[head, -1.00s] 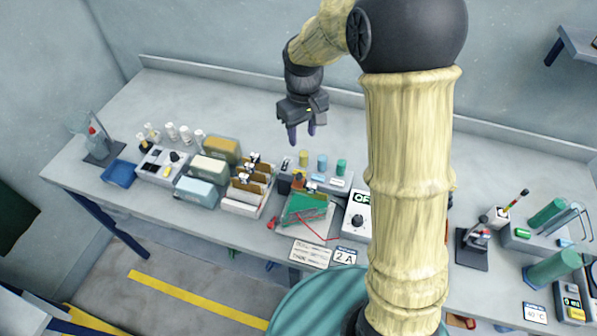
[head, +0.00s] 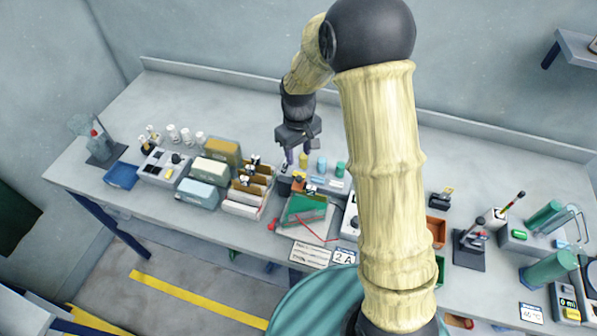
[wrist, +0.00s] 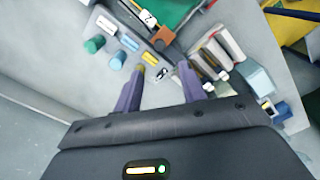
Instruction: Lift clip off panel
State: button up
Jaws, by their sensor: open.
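A green panel (head: 303,207) stands tilted at the front middle of the bench, with a thin red wire across its lower part. In the wrist view the panel (wrist: 177,10) is cut off by the top edge. My gripper (head: 297,157) is open and empty, above the bench just behind the panel. In the wrist view its two purple fingers (wrist: 163,80) are spread apart, short of the orange-brown piece.
Small coloured cylinders (head: 321,164) stand on a grey block right of my gripper. A rack of upright cards (head: 247,194) stands left of the panel, with boxes (head: 210,170) beyond. The back of the bench (head: 215,105) is clear.

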aim_at(298, 177)
notch_tip(298, 177, down, 10)
jog(key=shift+f+p, duration=0.2)
jog(key=shift+p, duration=1)
grip_shut()
